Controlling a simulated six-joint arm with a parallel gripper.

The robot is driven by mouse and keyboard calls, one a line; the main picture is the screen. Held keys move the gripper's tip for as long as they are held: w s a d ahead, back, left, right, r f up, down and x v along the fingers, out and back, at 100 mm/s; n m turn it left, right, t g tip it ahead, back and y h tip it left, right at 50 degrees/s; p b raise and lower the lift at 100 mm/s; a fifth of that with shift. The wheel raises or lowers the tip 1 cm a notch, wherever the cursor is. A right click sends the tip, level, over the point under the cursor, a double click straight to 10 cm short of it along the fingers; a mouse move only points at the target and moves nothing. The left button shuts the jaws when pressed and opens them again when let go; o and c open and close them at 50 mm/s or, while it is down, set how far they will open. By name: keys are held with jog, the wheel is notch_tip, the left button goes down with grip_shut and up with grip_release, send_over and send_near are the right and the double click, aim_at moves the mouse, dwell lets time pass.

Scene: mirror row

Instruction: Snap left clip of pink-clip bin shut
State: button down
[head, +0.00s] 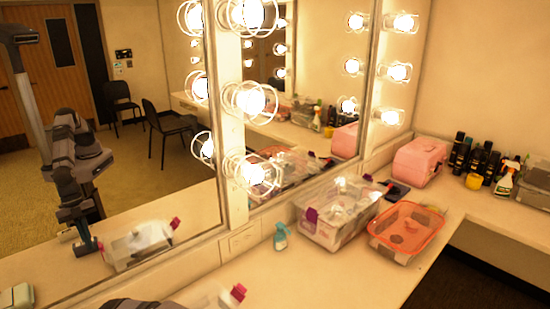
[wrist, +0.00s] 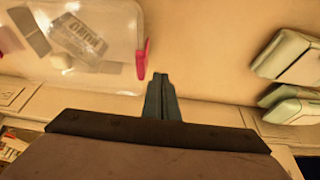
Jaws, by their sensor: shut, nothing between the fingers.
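The clear pink-clip bin (wrist: 85,75) fills the upper left of the wrist view, with grey and white items inside. Its near pink clip (wrist: 143,60) is at the bin's right-hand end there; I cannot tell whether it is latched. My gripper (wrist: 161,77) is shut and empty, just beside that clip with a small apparent gap. In the head view only part of the bin (head: 206,299) shows at the bottom edge, with its other pink clip (head: 238,292) sticking up and outward at the right end. My gripper's tips are hidden there, but the mirror shows it at the bin's left end.
Pale green cases (wrist: 290,55) lie to the right in the wrist view. In the head view, a blue spray bottle (head: 281,237), a purple-clip bin (head: 325,228) and an orange tray (head: 385,246) stand to the right. The mirror (head: 150,120) rises behind the counter.

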jog(key=r, duration=0.1)
jog(key=r+p, duration=0.1)
jog(key=r, duration=0.1)
jog(key=shift+s+a+p, duration=0.2)
jog(key=shift+s+p, duration=0.05)
jog(key=shift+p, duration=0.05)
jog(key=w+d+r+m+h, duration=0.1)
jog(key=w+d+r+m, duration=0.1)
jog(key=d, duration=0.9)
jog(key=w+d+r+m+h, duration=0.1)
jog(key=w+d, duration=0.1)
jog(key=d, duration=0.8)
jog(key=w+d+r+m+h, duration=0.1)
jog(key=w+d+r+m, duration=0.15)
jog(key=d, duration=0.85)
jog(key=s+d+f+m+g, duration=0.1)
jog(key=s+d, duration=0.7)
jog(key=d, duration=0.2)
jog(key=s+d+f+m+g, duration=0.1)
jog(key=s+d+m+g, duration=0.1)
jog(key=s+d, duration=0.6)
jog(key=d, duration=0.2)
jog(key=shift+d, duration=0.35)
